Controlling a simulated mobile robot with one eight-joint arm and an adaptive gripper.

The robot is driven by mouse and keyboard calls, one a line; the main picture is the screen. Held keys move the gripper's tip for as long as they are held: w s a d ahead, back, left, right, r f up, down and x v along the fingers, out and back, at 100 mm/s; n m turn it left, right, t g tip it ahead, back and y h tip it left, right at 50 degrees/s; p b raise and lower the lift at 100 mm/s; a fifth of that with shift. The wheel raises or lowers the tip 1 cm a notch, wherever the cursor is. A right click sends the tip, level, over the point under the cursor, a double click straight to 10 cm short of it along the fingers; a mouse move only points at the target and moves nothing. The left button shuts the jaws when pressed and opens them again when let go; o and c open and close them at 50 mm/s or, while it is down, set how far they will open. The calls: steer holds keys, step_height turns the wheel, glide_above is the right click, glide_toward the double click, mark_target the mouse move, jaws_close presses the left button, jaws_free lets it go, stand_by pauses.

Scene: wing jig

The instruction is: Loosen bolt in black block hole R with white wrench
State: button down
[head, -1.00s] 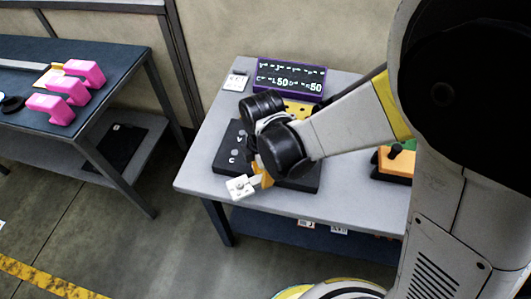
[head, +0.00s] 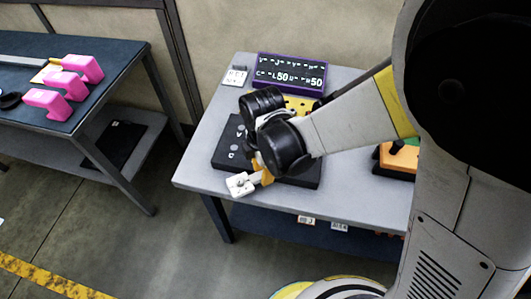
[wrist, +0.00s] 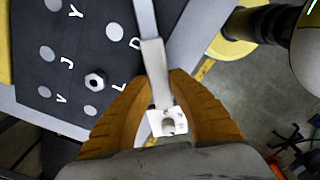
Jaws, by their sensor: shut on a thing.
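The black block (head: 228,150) lies on the grey table, partly covered by my arm in the head view. In the wrist view, the block (wrist: 120,20) shows letters Y, J, V, D and L beside round grey spots. A hex bolt head (wrist: 95,81) stands up between J and L. I cannot make out letter R. My gripper (wrist: 158,82) has orange fingers shut on the white wrench (wrist: 155,60). The wrench's shaft runs over the block and out of the wrist view at the top. Its white block-like end (head: 240,184) sticks out near the table's front edge.
A purple-framed sign (head: 291,74) and a yellow plate (head: 298,103) are behind the block. An orange block (head: 400,158) is at right, partly hidden by my arm. Pink blocks (head: 47,103) stand on a separate table at left. Floor is open between the tables.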

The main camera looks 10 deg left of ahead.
steer(key=shift+f, duration=0.25)
steer(key=shift+s+d+n+b, duration=0.3)
steer(key=shift+s+d+n, duration=0.55)
steer(key=shift+s+n, duration=0.3)
steer(key=shift+w+r, duration=0.1)
steer(key=shift+s+d+r+n, duration=0.15)
steer(key=shift+s+d+n, duration=0.7)
steer(key=shift+d+n, duration=0.3)
steer(key=shift+a, duration=0.1)
